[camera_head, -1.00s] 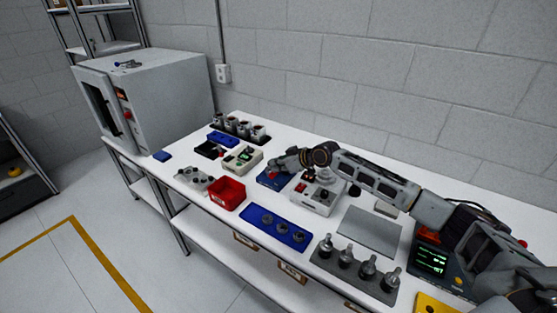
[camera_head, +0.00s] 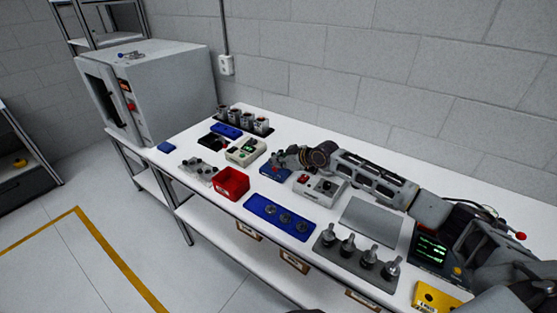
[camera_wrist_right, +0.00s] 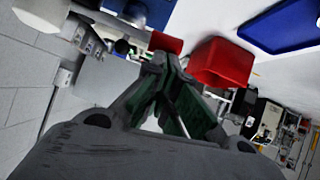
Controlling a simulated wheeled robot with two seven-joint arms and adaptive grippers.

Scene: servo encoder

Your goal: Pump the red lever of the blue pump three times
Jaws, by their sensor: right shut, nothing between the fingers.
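The blue pump (camera_head: 274,172) is a small blue block on the white bench, partly hidden by my right gripper. My right gripper (camera_head: 279,160) is over it, reached in from the right, with its fingers shut and empty. In the right wrist view the fingers (camera_wrist_right: 172,62) come together with green inner pads. A red piece (camera_wrist_right: 165,42) shows just beyond the fingertips; it may be the red lever, but I cannot tell whether they touch. My left gripper is not in view.
A red bin (camera_head: 232,183) stands left of the pump and a grey box with a red button (camera_head: 320,188) right of it. A blue tray (camera_head: 280,218) lies in front. A dark display unit (camera_head: 430,250) is at right. A bare grey plate (camera_head: 370,221) lies between.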

